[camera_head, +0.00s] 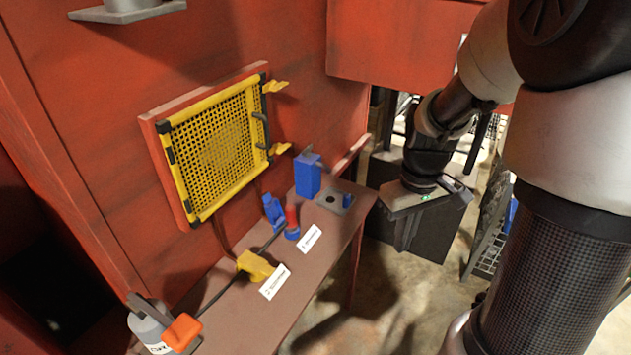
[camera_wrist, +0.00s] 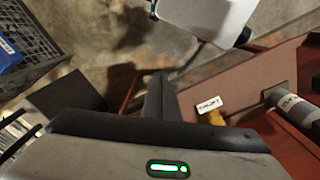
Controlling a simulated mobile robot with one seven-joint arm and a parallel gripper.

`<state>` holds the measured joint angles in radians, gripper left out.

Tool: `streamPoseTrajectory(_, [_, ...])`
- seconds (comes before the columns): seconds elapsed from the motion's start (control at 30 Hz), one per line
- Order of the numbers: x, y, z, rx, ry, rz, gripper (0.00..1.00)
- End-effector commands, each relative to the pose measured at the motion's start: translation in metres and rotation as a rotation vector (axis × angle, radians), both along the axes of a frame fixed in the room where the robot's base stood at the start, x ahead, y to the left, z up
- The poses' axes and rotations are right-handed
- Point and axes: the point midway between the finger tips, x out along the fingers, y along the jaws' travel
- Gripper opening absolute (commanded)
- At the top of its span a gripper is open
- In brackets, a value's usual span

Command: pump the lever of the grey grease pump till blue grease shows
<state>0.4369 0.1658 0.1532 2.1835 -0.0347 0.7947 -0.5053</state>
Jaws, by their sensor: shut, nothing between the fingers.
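A grey cylinder with a white label (camera_head: 148,328), which looks like the grease pump, stands at the near left end of the bench in the head view. It also shows at the right edge of the wrist view (camera_wrist: 286,104). An orange block (camera_head: 182,332) sits at its right side and a dark bar lies across its top; I cannot tell which is the lever. No blue grease can be made out. My gripper (camera_head: 405,238) is shut and empty, pointing down beyond the right side of the bench, well away from the pump. Its fingers also show in the wrist view (camera_wrist: 158,90).
The brown bench (camera_head: 262,318) carries a yellow piece (camera_head: 256,266), a red and blue piece (camera_head: 292,222), a blue box (camera_head: 307,176) and a grey plate (camera_head: 335,201). A yellow mesh guard (camera_head: 215,150) hangs on the red wall. Concrete floor is open right of the bench.

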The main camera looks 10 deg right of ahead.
Motion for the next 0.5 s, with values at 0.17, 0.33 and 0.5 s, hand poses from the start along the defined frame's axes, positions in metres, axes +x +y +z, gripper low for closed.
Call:
streamPoseTrajectory(0.17, [0.0,0.0,-0.021,0.0,0.0,0.0,0.0])
streamPoseTrajectory(0.33, [0.0,0.0,-0.036,0.0,0.001,0.0,0.0])
streamPoseTrajectory(0.5, [0.0,0.0,-0.052,0.0,0.001,-0.001,0.0])
